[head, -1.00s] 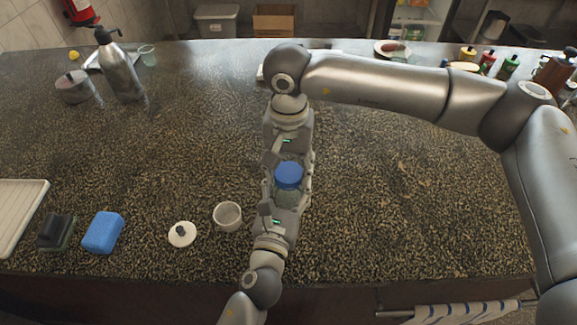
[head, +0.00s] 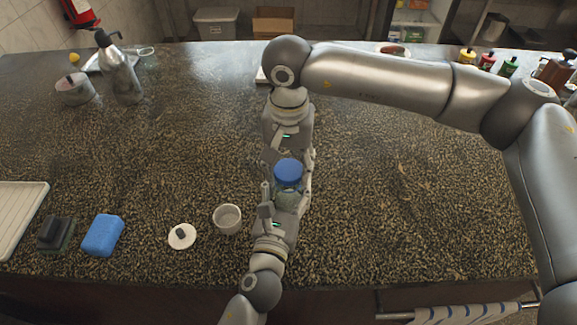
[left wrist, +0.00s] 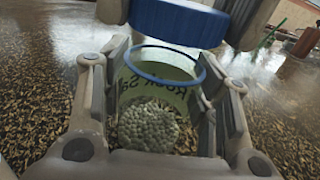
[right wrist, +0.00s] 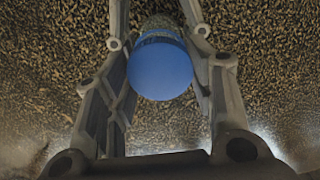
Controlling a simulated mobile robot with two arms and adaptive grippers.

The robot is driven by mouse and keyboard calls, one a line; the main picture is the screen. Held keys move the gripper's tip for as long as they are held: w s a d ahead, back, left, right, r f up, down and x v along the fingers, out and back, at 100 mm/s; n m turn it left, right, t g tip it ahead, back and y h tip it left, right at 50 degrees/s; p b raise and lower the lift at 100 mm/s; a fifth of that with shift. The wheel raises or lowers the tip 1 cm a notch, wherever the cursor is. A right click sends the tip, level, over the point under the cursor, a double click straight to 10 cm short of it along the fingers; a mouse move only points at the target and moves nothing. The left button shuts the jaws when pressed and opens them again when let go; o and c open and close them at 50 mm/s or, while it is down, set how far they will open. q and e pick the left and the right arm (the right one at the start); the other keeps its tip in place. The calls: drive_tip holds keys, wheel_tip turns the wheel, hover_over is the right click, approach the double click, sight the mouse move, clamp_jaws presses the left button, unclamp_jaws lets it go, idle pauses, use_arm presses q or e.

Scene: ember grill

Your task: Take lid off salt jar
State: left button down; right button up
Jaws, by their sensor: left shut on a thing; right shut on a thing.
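The salt jar (left wrist: 150,92) is a clear jar with a "Rock Salt" label, a blue ring round its mouth and pale grains inside. My left gripper (head: 286,196) is shut on its body, near the counter's middle. The blue lid (head: 288,171) is off the jar, held above its mouth with a gap between them, in the left wrist view (left wrist: 178,20). My right gripper (head: 289,163) is shut on the lid, which lies between its fingers in the right wrist view (right wrist: 160,70). In the head view the lid and fingers hide most of the jar.
A small white bowl (head: 227,219) and a white lid with a dark knob (head: 182,237) lie just left of my left gripper. A blue sponge (head: 103,235), a dark scrubber (head: 55,233) and a white tray (head: 18,225) are further left.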

sight(288, 169)
drive_tip(key=shift+r, duration=0.3)
use_arm(q)
drive_tip(key=shift+f, duration=0.1)
use_arm(e)
drive_tip(key=shift+r, duration=2)
use_arm(q)
drive_tip(key=shift+c, duration=2.2)
unclamp_jaws()
drive_tip(key=shift+s, duration=0.1)
